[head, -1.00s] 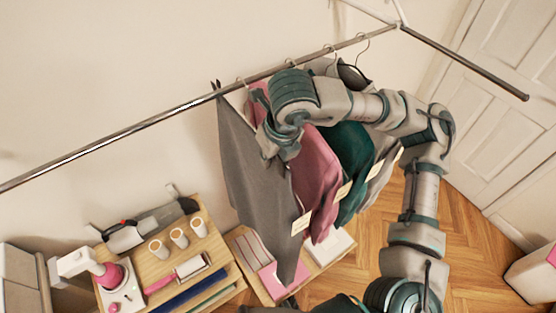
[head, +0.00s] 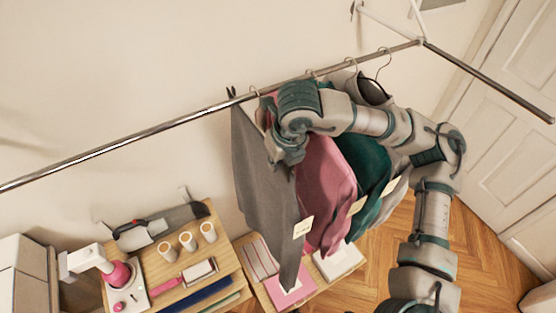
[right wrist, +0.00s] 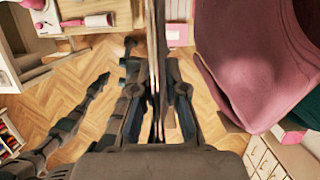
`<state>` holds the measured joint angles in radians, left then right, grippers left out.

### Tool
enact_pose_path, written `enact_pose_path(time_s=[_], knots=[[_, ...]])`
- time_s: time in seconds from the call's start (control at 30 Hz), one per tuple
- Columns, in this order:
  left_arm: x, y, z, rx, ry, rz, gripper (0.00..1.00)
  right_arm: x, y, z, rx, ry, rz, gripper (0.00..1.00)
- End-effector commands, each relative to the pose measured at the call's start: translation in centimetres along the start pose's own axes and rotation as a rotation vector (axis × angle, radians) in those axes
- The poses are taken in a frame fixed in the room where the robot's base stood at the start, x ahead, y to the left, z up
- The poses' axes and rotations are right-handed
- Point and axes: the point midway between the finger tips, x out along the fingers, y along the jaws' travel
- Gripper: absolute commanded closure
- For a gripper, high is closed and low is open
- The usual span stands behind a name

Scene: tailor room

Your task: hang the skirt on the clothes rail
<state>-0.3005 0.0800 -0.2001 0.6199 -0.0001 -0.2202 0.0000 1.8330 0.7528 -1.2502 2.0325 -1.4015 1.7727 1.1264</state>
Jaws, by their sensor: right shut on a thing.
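The grey skirt (head: 262,170) hangs steeply, at the left end of the row of garments, with a pale tag (head: 303,227) low on its edge. Its dark top corner overlaps the clothes rail (head: 160,130) in the head view; I cannot tell whether a hook rests on the rail. My right gripper (head: 272,148) is at the skirt's upper right edge, just below the rail, its fingertips largely hidden by the wrist. In the right wrist view the right gripper (right wrist: 155,68) is shut on a thin dark edge-on strip, apparently the skirt. My left gripper is not seen.
Pink (head: 325,190) and green (head: 365,170) garments hang close to the right of the skirt. Below are a low shelf with a pink sheet (head: 288,290) and a wooden table (head: 225,255) with a sewing machine (head: 122,275). The rail's left part is empty.

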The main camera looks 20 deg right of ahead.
Motion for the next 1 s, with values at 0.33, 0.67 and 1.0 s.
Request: enact_pose_path(time_s=[0.33, 0.67, 1.0], knots=[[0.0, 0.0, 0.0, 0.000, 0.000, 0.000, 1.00, -0.1, 0.0, 0.1, 0.000, -0.002, 0.001, 0.59], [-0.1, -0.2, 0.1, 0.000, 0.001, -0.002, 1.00, -0.3, 0.0, 0.0, 0.000, 0.000, 0.000, 0.59], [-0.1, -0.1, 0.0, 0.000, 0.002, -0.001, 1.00, -6.8, 0.0, 0.1, 0.000, -0.004, 0.002, 0.59]])
